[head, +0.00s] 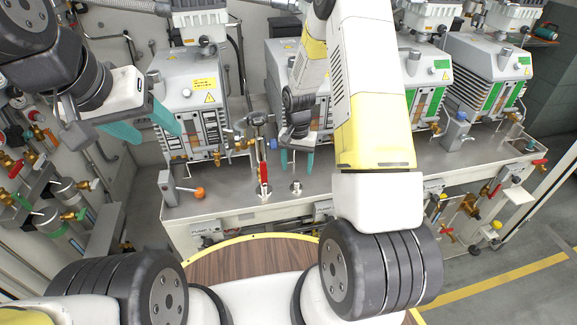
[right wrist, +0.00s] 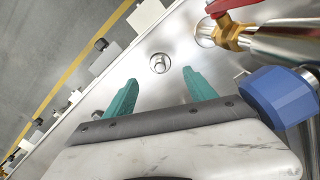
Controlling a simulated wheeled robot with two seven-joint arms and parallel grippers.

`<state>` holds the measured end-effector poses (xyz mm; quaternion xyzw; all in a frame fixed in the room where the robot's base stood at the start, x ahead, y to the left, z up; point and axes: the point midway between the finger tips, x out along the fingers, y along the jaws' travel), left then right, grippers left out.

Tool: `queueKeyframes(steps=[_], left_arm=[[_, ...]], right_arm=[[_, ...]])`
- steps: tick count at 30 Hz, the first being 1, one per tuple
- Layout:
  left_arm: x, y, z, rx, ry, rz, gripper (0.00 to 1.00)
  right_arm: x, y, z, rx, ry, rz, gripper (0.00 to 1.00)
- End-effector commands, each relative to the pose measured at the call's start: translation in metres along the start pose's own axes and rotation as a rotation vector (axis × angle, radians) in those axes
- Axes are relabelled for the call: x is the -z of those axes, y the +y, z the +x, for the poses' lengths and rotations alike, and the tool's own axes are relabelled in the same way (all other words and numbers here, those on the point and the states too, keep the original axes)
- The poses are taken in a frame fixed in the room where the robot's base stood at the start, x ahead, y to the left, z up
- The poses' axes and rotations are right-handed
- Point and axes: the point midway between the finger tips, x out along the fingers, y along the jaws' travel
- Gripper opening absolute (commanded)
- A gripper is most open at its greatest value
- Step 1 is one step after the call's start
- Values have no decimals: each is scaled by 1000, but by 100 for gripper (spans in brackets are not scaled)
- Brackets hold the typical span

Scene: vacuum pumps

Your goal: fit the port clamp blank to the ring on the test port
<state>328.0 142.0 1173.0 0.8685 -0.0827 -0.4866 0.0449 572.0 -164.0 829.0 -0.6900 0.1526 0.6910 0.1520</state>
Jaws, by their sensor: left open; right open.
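A short round metal fitting (head: 296,187) stands on the steel bench; it also shows in the right wrist view (right wrist: 160,63). I cannot tell whether it is the clamp blank. An upright steel pipe (head: 258,132) with a red-handled valve (head: 264,170) stands to its left; I cannot tell whether this is the test port, and no separate ring is clear. My right gripper (head: 297,161) is open and empty above the bench, fingers down. In the right wrist view the fitting lies beyond and between the fingertips (right wrist: 158,82). My left gripper (head: 152,128) is open and empty in front of the leftmost pump.
Several grey pumps (head: 190,88) stand along the back of the bench (head: 225,190). A blue part (right wrist: 280,95) is close to the right gripper. An orange-knobbed lever (head: 197,192) is at the bench's left front. Valves and pipes (head: 48,192) line the left wall.

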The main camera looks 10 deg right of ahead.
Motion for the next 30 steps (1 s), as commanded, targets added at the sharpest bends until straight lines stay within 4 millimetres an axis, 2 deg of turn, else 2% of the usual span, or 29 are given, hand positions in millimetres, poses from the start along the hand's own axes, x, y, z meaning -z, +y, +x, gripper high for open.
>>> queueKeyframes(steps=[3, 10, 18, 27, 28, 30], left_arm=[[0, 0, 0, 0, 0, 0, 58], [0, 0, 0, 0, 0, 0, 58], [0, 0, 0, 0, 0, 0, 58], [0, 0, 0, 0, 0, 0, 58], [0, 0, 0, 0, 0, 0, 58], [0, 0, 0, 0, 0, 0, 58]], right_arm=[[0, 0, 19, -1, -2, 0, 64], [0, 0, 36, 0, 0, -1, 64], [0, 0, 74, 0, -1, 0, 64], [0, 0, 80, 1, 1, -1, 64], [0, 0, 80, 1, 1, 0, 62], [0, 0, 80, 1, 1, 0, 49]])
